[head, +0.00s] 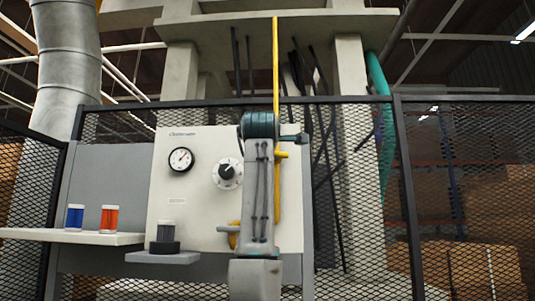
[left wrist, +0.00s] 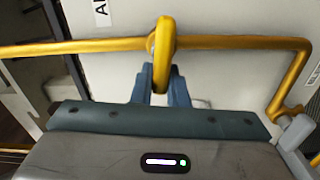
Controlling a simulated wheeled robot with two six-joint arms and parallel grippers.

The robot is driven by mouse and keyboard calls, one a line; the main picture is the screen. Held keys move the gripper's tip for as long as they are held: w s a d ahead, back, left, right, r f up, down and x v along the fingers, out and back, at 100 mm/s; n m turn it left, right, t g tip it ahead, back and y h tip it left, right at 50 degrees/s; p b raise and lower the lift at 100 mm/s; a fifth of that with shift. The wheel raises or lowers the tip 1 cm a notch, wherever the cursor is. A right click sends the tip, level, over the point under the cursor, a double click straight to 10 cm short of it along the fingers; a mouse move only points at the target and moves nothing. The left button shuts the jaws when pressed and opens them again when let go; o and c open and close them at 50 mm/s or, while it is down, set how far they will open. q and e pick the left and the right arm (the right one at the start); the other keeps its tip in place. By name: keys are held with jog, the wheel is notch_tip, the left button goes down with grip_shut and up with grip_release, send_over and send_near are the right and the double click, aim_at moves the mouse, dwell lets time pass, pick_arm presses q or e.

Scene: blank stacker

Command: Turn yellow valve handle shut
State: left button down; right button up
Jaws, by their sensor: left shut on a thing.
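The yellow valve handle (left wrist: 163,50) sits on a yellow pipe (left wrist: 100,45) in the left wrist view. The handle stands out toward the camera, across the pipe. My left gripper (left wrist: 161,92) has its two blue-grey fingers shut around the handle's near end, one on each side. In the head view my arm rises in front of the panel and hides most of the grip. A short yellow piece (head: 282,154) shows just right of the arm, by the upright yellow pipe (head: 276,60). My right gripper is not in view.
A pale panel (head: 190,200) carries a gauge (head: 180,158) and a dial (head: 228,173). A blue spool (head: 75,217) and an orange spool (head: 109,219) stand on a shelf (head: 60,235) at left. A dark cylinder (head: 165,239) stands on a small ledge. Mesh fencing (head: 460,190) flanks the panel.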

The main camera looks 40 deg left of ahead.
pick_arm(q)
jog(key=shift+f+n, duration=0.15)
jog(key=shift+n, duration=0.45)
jog(key=c, duration=1.4)
grip_release()
jog(key=shift+c, duration=0.2)
